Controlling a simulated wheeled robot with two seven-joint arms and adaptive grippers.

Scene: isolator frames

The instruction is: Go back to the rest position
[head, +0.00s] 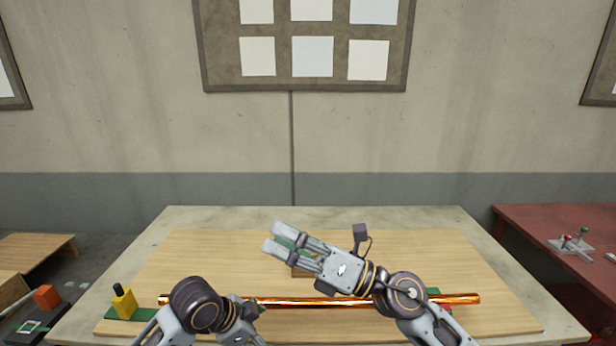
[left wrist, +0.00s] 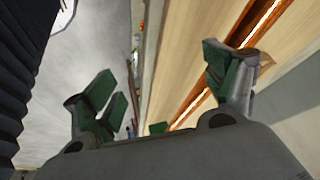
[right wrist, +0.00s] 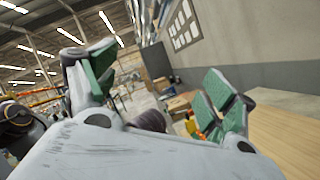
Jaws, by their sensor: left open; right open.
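My right gripper (head: 270,237) reaches in from the right in the head view, above the middle of the wooden board, its fingers pointing to the upper left. It is open; in the right wrist view its green-padded fingers (right wrist: 157,85) stand apart with nothing between them. My left arm shows at the lower left of the head view, with its fingers not clear there. In the left wrist view, my left gripper (left wrist: 167,85) is open, its green-padded fingers apart and empty.
A copper bar (head: 300,301) lies across the table (head: 310,215), partly behind my arms. A yellow block with a black top (head: 123,304) stands at its left. A brown block (head: 303,271) is partly hidden by my right gripper. A red table (head: 560,222) stands right.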

